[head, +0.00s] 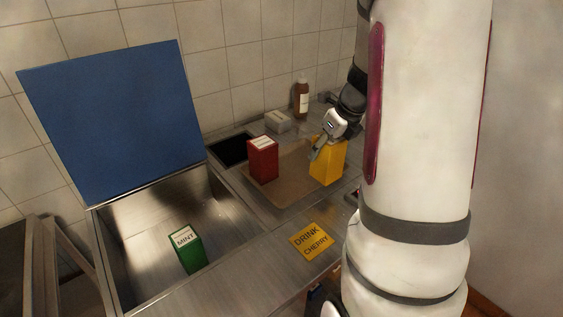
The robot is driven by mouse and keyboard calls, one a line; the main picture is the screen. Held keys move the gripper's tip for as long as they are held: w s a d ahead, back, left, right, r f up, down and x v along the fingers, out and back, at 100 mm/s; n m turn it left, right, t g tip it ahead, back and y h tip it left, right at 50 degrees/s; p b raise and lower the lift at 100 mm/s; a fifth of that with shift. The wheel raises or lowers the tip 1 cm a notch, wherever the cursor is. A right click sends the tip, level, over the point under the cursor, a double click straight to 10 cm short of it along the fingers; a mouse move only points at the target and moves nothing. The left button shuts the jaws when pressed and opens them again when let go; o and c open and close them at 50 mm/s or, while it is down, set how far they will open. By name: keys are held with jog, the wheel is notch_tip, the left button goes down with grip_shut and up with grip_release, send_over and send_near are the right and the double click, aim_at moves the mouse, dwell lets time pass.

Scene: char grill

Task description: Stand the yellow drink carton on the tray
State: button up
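The yellow drink carton (327,165) stands upright on the right part of the brown tray (290,193). My gripper (317,150) is at the carton's upper left edge, reaching in from above. One finger shows against the carton. The other finger is hidden, so I cannot tell whether the gripper is closed on it. The carton's top is partly covered by the gripper.
A red carton (263,160) stands on the tray's left side. A yellow DRINK CHERRY card (311,241) lies on the front counter. A brown bottle (301,99) and a grey box (277,122) stand behind.

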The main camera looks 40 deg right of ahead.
jog(key=shift+w+d+f+p, duration=0.3)
jog(key=shift+w+d+f, duration=0.7)
jog(key=shift+w, duration=1.55)
jog(key=shift+w+d+f+p, duration=0.5)
jog(key=shift+w+d, duration=0.75)
jog(key=shift+w, duration=1.3)
jog(key=shift+w+d+f+p, duration=0.15)
jog(key=shift+w+d+f, duration=0.9)
jog(key=shift+w, duration=1.5)
jog(key=shift+d, duration=0.15)
jog(key=o, duration=1.4)
jog(key=shift+f, duration=0.1)
